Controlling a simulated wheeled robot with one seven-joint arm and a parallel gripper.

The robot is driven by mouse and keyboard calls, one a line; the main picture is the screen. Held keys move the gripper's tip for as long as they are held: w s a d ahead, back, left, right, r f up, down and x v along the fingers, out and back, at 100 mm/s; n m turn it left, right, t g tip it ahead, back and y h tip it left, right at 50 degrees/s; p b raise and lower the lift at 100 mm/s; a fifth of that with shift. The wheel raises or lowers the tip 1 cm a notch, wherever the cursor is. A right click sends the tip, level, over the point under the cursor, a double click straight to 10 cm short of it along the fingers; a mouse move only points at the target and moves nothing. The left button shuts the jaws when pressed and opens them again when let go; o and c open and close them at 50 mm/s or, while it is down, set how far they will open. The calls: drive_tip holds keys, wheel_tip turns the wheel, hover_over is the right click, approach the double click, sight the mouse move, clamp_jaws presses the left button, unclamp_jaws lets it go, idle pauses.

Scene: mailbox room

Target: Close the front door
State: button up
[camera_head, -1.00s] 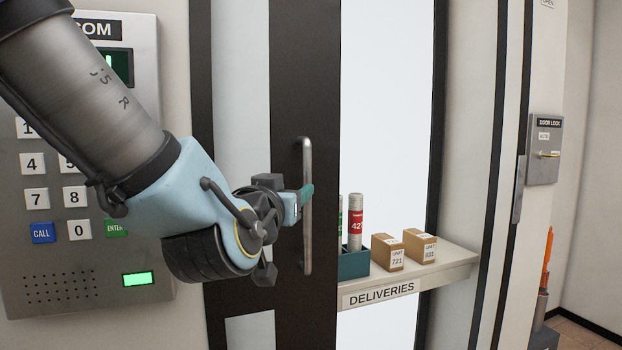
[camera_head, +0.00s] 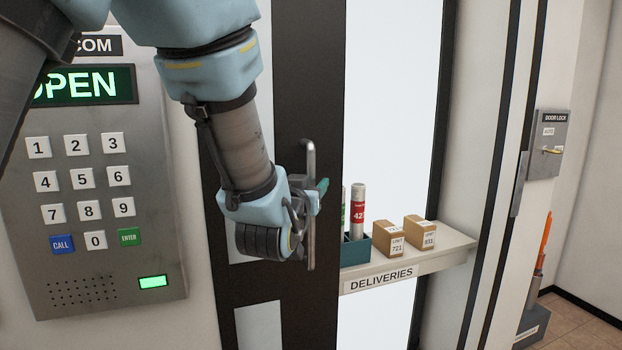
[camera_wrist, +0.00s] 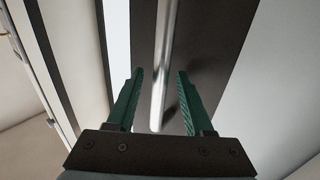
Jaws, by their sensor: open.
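The front door (camera_head: 308,110) is a dark-framed panel with pale glass, left of a bright opening; it stands open. Its vertical metal handle (camera_head: 310,240) is near the door's right edge. My gripper (camera_head: 318,190) is at the handle's middle, and its body hides part of the handle and door. In the wrist view my gripper (camera_wrist: 160,75) is open, with green fingers either side of the handle (camera_wrist: 165,60). The bar runs between the fingers with gaps on both sides.
An intercom keypad (camera_head: 95,180) reading "OPEN" is on the left wall, close to my arm. Right of the door, a deliveries shelf (camera_head: 400,272) holds boxes (camera_head: 420,230) and a teal bin (camera_head: 356,250) with tubes. A door lock panel (camera_head: 548,145) is further right.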

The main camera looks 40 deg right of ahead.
drive_tip(key=shift+w+d, duration=0.1)
drive_tip(key=shift+d, duration=0.05)
clamp_jaws()
idle(0.4)
idle(1.0)
